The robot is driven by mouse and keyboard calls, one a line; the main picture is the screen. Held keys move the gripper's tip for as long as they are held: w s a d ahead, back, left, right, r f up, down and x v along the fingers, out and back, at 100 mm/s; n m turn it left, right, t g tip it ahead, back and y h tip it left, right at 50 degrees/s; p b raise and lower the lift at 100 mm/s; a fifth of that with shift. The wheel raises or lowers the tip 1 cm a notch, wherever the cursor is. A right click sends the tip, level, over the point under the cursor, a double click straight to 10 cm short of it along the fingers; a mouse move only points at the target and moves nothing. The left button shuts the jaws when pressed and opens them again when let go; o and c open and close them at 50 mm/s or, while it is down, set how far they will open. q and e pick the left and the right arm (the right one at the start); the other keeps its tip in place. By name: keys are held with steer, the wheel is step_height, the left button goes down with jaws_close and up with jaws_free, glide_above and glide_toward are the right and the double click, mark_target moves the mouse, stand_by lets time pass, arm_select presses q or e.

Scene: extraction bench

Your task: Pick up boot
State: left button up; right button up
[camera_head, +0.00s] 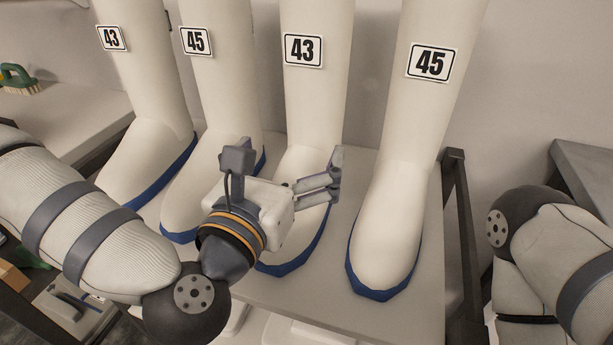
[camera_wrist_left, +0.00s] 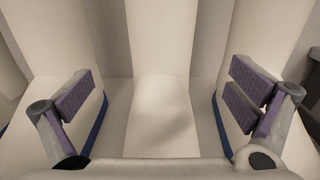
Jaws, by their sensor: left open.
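Several tall white boots with blue soles stand upright in a row on a shelf in the head view: a far-left boot marked 43 (camera_head: 150,145), a boot marked 45 (camera_head: 195,180), another boot marked 43 (camera_head: 307,120) and a far-right boot marked 45 (camera_head: 392,220). My left gripper (camera_head: 327,182) is open in front of the second 43 boot and hides part of its foot. In the left wrist view, a white boot (camera_wrist_left: 160,115) lies ahead between the spread fingers of the left gripper (camera_wrist_left: 160,98); its number is out of sight. My right gripper is out of view.
The pale shelf (camera_head: 300,303) has a dark metal frame post (camera_head: 462,240) at its right end. A green brush (camera_head: 18,78) lies on a bench at the far left. A grey bench (camera_head: 590,170) stands at the right, by my right arm.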

mark_target(303, 128)
arm_select(q)
steer(key=x, duration=0.3)
steer(key=r+x, duration=0.1)
steer(key=x, duration=0.1)
steer(key=shift+w+d, duration=0.2)
steer(key=shift+w, duration=0.15)
steer(key=shift+c, duration=0.2)
